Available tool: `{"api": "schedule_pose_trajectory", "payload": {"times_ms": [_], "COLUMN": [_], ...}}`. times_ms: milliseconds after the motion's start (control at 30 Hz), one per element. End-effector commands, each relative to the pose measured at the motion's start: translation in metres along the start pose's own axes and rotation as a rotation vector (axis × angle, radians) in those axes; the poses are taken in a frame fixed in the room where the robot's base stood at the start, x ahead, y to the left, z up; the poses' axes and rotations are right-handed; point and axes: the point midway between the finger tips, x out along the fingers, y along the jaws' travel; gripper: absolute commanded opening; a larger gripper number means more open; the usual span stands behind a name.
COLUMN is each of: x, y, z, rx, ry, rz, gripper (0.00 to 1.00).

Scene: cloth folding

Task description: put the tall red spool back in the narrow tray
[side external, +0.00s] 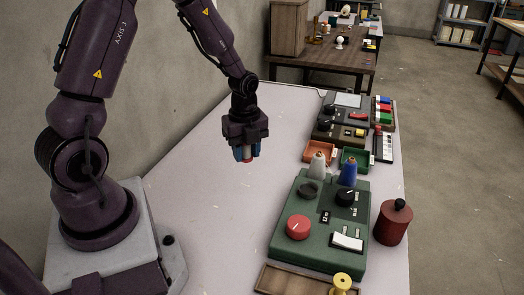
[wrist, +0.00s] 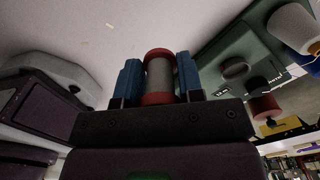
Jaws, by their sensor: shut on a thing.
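My gripper (side external: 246,154) is shut on a spool and holds it in the air above the left part of the pale table. In the wrist view the spool (wrist: 160,78) has red ends and a greyish middle, and sits between the two blue fingers (wrist: 159,82). A long brown tray (side external: 283,279), likely the narrow tray, lies at the front edge of the picture, partly cut off. A yellow spool (side external: 342,285) stands at its right end.
A green panel (side external: 285,245) with a red knob (side external: 298,227) stands right of my gripper. The table's left part is clear.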

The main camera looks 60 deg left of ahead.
Motion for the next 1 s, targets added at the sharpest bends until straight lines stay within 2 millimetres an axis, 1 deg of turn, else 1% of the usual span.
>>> {"api": "schedule_pose_trajectory", "payload": {"times_ms": [33,100,233,367,433,467,533,567,600,667,700,800,900,1000], "x": [-0.004,-0.007,-0.009,-0.011,-0.013,-0.014,-0.017,-0.017,-0.019,-0.020,-0.021,-0.023,-0.024,-0.024], "y": [0.006,0.013,0.019,0.017,0.011,0.008,0.005,0.005,0.005,0.008,0.011,0.023,0.035,0.048], "z": [-0.003,-0.005,-0.008,-0.018,-0.032,-0.039,-0.061,-0.072,-0.087,-0.110,-0.124,-0.157,-0.180,-0.199], "rx": [0.000,0.000,0.001,0.033,0.079,0.105,0.175,0.207,0.249,0.266,0.250,0.138,-0.012,-0.179], "ry": [0.000,0.000,0.000,0.000,-0.004,-0.006,-0.011,-0.012,-0.014,-0.016,-0.016,-0.016,-0.014,-0.011], "rz": [-0.001,0.000,0.001,-0.002,-0.008,-0.010,-0.012,-0.012,-0.012,-0.012,-0.013,-0.016,-0.016,-0.017], "gripper": [0.09,0.09,0.09,0.09,0.09,0.09,0.09,0.09,0.09,0.09,0.09,0.09,0.09,0.09]}}
